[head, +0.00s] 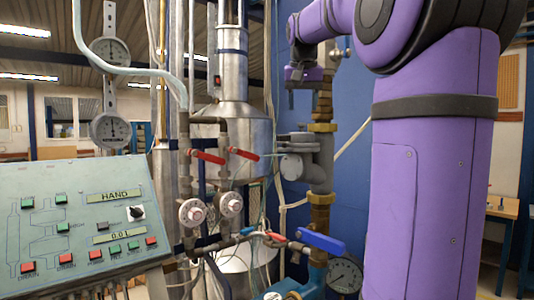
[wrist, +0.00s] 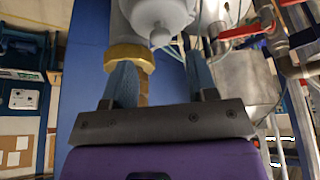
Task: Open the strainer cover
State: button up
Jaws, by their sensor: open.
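The grey strainer (head: 318,155) sits on the vertical brass-fitted pipe right of centre in the head view. Its round cover (head: 292,167) is at its lower left and looks closed. In the wrist view, a pale grey rounded body with a small knob, apparently the strainer's cover (wrist: 158,14), is at the top and is cut off by the frame. My gripper (head: 303,92) hangs above the strainer. In the wrist view, my gripper (wrist: 158,68) is open and empty, its two fingers spread below the knob and apart from it. A brass fitting (wrist: 130,56) shows beside the left finger.
A blue-handled valve (head: 321,242) and a pressure gauge (head: 345,275) are below the strainer. Red-handled valves (head: 208,156) and a steel tank (head: 244,130) stand to its left. A control panel (head: 85,225) fills the lower left. A blue wall (head: 350,110) is behind the pipe.

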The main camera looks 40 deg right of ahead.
jog(key=v, duration=0.5)
jog(key=s+a+f+n+t+y, duration=0.1)
jog(key=s+a+f+n, duration=0.1)
jog(key=a+f, duration=0.6)
jog(key=s+a+f+n+y, duration=0.1)
jog(key=s+a+f+n, duration=0.2)
jog(key=a+f, duration=0.5)
jog(key=shift+a+f+n+t, duration=0.3)
jog(key=shift+a+n+t, duration=0.15)
jog(key=shift+a, duration=0.95)
jog(key=shift+s, duration=0.1)
